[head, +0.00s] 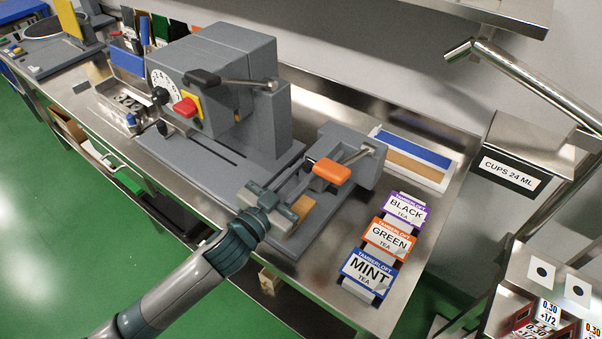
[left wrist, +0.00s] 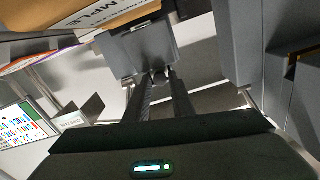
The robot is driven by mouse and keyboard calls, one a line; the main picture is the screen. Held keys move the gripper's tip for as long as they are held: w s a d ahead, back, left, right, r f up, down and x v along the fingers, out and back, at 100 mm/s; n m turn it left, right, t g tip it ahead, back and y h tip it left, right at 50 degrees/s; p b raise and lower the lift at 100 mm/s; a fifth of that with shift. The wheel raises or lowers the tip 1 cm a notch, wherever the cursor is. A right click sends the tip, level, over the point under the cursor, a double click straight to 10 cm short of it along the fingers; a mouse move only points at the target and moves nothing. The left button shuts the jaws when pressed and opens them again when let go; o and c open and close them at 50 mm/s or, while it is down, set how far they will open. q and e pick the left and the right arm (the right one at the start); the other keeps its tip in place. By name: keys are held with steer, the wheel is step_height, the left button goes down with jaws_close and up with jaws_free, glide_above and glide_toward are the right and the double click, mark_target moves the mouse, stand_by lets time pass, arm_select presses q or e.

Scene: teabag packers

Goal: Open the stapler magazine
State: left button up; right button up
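The stapler is the grey machine with an orange handle (head: 332,171) on the steel bench, right of the larger grey machine. My left gripper (head: 284,203) is at the stapler's near left end, beside a tan surface (head: 301,231). In the left wrist view my two dark fingers (left wrist: 160,76) run close together up to a grey block (left wrist: 143,48). A small pale metal part shows between their tips; I cannot tell whether they grip it. A tan piece with printed lettering (left wrist: 95,22) is above. I cannot make out the magazine clearly. My right gripper is not in view.
A larger grey machine (head: 215,85) with a dial and red knob stands left of the stapler. Black, green and mint tea packets (head: 367,273) lie on the right of the bench. A blue, white and tan tray (head: 412,155) is behind them. A metal tube (head: 520,80) juts in at upper right.

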arm_select(q)
jaws_close()
steer(key=shift+s+a, duration=0.3)
steer(key=shift+s, duration=0.15)
steer(key=p+v, duration=0.1)
steer(key=v, duration=0.7)
steer(key=shift+w+p, duration=0.1)
steer(key=shift+p, duration=0.2)
steer(key=o, duration=0.5)
jaws_free()
